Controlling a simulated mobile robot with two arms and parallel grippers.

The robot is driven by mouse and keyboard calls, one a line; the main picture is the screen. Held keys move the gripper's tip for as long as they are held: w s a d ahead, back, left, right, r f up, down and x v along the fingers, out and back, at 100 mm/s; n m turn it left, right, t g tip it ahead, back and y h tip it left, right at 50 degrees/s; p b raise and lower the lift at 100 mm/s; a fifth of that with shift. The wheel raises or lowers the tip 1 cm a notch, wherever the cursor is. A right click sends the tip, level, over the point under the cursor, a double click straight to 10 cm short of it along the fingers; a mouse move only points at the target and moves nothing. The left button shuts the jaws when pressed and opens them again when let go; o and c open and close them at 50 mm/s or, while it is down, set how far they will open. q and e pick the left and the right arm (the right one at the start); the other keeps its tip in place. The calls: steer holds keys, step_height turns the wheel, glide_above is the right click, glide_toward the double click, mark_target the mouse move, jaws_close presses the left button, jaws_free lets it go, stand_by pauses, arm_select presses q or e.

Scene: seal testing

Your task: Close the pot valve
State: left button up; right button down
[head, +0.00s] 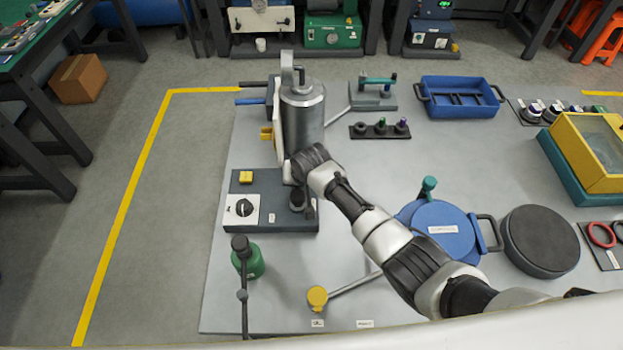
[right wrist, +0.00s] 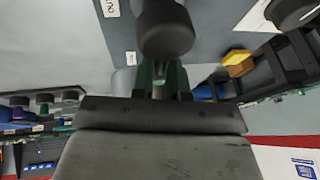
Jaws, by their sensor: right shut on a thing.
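The metal pot (head: 303,118), a grey cylinder with an upright fitting on top, stands at the back left of the table. My right arm reaches in from the lower right, and its gripper (head: 299,192) is just in front of the pot, over the dark base plate (head: 262,187). In the right wrist view the gripper (right wrist: 163,88) is shut on the green stem (right wrist: 160,72) of a dark rounded piece (right wrist: 167,30). I cannot tell whether this piece touches the plate or which part is the pot valve. My left gripper is not in view.
A green pump-like device (head: 249,262) stands in front. A rack of plugs (head: 380,129), a blue tray (head: 459,97) and a blue round lid (head: 440,229) are to the right.

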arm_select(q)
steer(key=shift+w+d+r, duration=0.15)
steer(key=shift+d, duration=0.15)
arm_select(e)
steer(key=shift+s+f+m, duration=0.15)
steer(key=shift+m, duration=0.35)
steer(key=shift+d, duration=0.15)
steer(key=c, duration=1.4)
jaws_free()
steer(key=shift+f, duration=0.1)
steer(key=shift+o, duration=1.4)
steer(key=shift+w, duration=0.25)
steer(key=shift+s+r, duration=0.2)
steer(key=shift+r, duration=0.3)
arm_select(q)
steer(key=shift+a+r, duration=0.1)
arm_select(e)
steer(key=v, duration=0.9)
steer(key=shift+s+r, duration=0.2)
steer(key=shift+r, duration=0.2)
